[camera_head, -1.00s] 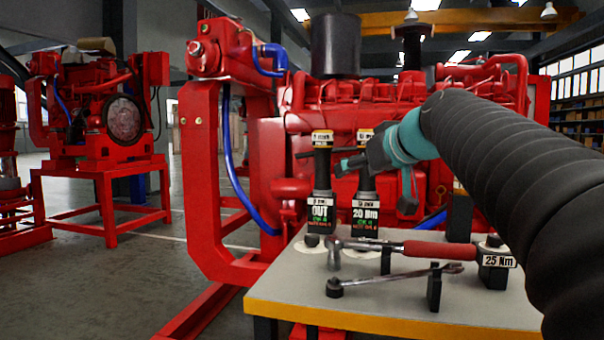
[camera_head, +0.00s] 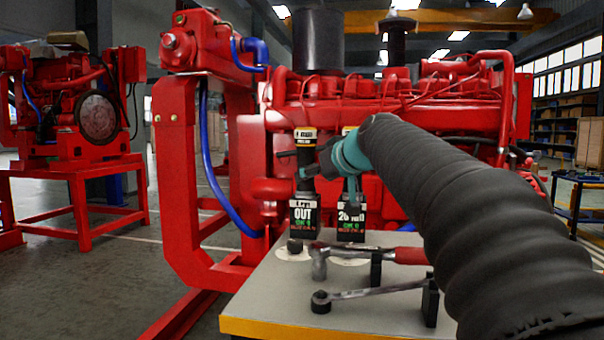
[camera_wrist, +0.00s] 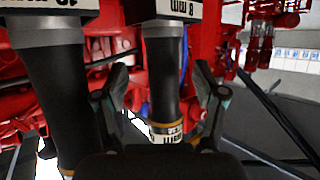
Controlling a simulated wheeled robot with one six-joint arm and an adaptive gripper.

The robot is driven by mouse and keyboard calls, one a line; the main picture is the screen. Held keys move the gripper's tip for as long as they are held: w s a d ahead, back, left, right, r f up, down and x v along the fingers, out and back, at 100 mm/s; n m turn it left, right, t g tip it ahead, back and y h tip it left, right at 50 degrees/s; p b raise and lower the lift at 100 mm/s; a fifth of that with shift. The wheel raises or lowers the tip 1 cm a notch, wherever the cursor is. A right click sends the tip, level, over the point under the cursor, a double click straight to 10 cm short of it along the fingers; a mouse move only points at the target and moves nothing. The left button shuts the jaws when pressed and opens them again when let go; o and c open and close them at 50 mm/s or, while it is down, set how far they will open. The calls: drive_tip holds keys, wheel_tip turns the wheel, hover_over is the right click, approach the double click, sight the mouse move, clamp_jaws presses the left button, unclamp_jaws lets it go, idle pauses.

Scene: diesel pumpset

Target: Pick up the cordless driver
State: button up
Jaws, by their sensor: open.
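Two black cordless drivers stand upright on the grey table (camera_head: 262,305). The left one (camera_head: 303,215) is marked OUT on its base; the right one (camera_head: 353,222) is marked 20 Nm and is partly hidden by my arm. My gripper (camera_head: 314,166) is at the left driver's handle height, beside it and overlapping it in the picture. In the wrist view my open gripper (camera_wrist: 162,98) has a finger on each side of the handle of a driver labelled 8 MM (camera_wrist: 162,72). I see gaps beside that handle. Another driver (camera_wrist: 55,95) stands outside the left finger.
A red-handled torque wrench (camera_head: 385,254) and a ratchet wrench (camera_head: 365,293) lie on black holders in front of the drivers. The large red engine (camera_head: 390,100) is close behind the table. Open floor (camera_head: 120,285) lies to the left.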

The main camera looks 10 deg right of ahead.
sight(310, 179)
drive_tip(key=shift+x, duration=2.65)
drive_tip(key=shift+s+a, duration=0.15)
clamp_jaws()
